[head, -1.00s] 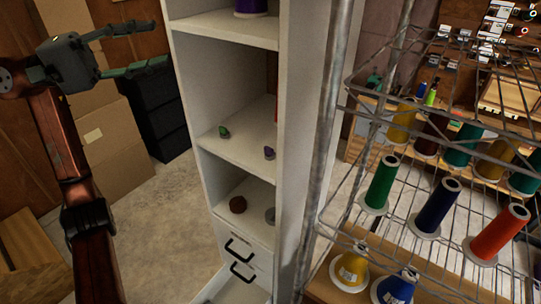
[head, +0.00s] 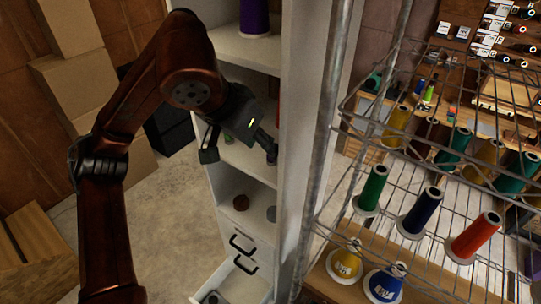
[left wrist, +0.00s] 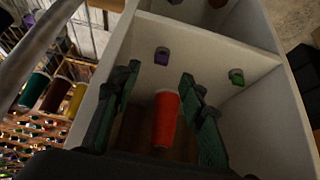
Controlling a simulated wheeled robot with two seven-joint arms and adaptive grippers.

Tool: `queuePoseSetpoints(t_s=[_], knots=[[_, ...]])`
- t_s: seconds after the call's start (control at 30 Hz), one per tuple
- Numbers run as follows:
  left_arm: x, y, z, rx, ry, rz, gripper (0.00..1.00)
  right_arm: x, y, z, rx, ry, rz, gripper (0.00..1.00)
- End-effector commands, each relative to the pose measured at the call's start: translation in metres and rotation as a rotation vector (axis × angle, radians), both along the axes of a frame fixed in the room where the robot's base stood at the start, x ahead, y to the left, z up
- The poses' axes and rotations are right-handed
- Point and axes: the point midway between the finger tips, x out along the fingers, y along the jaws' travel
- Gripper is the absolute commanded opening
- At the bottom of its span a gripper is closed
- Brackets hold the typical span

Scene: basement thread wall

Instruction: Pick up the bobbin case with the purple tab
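The bobbin case with the purple tab (left wrist: 161,56) sits on a white shelf in the left wrist view, beyond my fingertips and between their lines. A second bobbin case with a green tab (left wrist: 236,77) sits to its right on the same shelf. In the head view my left gripper (head: 240,152) is at the shelf opening, covering the purple-tabbed case. In the left wrist view its two fingers (left wrist: 160,72) are spread apart with nothing held between them. My right gripper is in neither view.
A red thread cone (left wrist: 165,118) stands in the cabinet, seen between my fingers. The white cabinet's side panel (head: 305,130) and a metal post (head: 330,120) bound the shelf on the right. A wire rack with several cones, including a green one (head: 373,188), stands further right.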

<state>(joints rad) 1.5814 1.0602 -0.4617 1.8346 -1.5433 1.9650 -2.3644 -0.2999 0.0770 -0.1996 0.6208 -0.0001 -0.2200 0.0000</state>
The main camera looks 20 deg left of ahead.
Motion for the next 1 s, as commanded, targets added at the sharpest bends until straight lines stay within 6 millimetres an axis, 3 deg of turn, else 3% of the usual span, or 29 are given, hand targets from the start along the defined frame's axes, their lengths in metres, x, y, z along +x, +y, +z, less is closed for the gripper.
queuePoseSetpoints(t_s=[0.6,0.87,1.0], knots=[[0.040,-0.012,-0.059,0.003,0.002,-0.003,0.39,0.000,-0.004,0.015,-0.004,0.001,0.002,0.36],[0.042,-0.013,-0.063,0.002,0.001,-0.001,0.39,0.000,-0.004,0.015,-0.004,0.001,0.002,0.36],[0.042,-0.013,-0.063,0.002,0.001,-0.001,0.31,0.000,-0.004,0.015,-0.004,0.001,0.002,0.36]])
